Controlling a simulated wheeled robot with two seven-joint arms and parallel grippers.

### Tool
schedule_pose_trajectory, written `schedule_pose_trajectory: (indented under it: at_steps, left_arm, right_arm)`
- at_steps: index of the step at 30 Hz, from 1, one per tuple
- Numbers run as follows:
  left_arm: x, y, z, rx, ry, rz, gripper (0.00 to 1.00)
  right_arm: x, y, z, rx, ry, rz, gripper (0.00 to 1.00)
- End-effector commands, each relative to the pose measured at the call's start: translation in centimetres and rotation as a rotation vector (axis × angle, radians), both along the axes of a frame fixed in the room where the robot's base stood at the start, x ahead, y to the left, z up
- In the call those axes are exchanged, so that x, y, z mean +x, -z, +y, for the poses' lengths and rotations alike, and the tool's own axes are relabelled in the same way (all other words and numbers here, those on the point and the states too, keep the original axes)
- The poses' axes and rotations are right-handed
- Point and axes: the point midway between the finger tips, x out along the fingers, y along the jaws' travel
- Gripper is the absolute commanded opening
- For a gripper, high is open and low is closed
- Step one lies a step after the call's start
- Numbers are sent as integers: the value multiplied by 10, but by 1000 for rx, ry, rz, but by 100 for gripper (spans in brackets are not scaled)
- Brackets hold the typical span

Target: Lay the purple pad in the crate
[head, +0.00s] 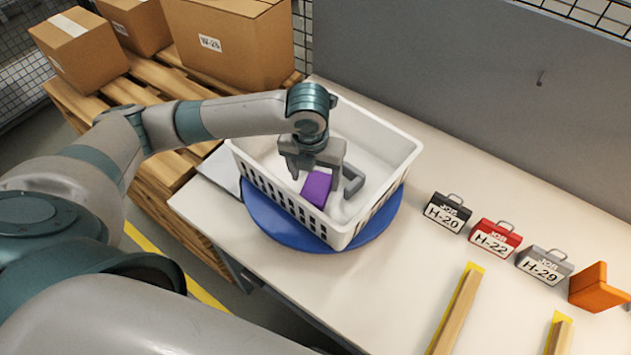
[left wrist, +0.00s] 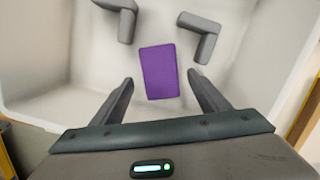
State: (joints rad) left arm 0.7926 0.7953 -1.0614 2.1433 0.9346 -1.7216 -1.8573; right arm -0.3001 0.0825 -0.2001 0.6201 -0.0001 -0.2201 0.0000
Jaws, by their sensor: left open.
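The purple pad (head: 317,188) is inside the white crate (head: 403,160). In the left wrist view the pad (left wrist: 159,72) appears flat against the pale crate floor (left wrist: 60,60). My left gripper (head: 313,168) reaches down into the crate just over the pad. Its jaws (left wrist: 160,77) are open, with a gap between each finger and the pad. In the head view the gripper hides part of the pad and of the crate's inside. My right gripper is not in view.
Two grey L-shaped pieces (left wrist: 120,18) (left wrist: 203,38) are in the crate near the pad. The crate stands on a blue disc (head: 262,219).

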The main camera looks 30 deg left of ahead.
Motion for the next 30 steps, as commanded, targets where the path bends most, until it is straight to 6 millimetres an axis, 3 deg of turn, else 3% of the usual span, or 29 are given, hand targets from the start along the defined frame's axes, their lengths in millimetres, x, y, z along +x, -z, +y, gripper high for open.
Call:
schedule_pose_trajectory:
  at_steps: [9,15,30]
  left_arm:
    - [-7,-56,-2,0,0,-5,69]
    - [-11,-80,-2,-1,-1,-2,69]
    - [-13,-89,-2,0,-1,0,69]
  right_arm:
    - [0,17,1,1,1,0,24]
    - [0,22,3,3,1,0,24]
    - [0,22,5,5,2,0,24]
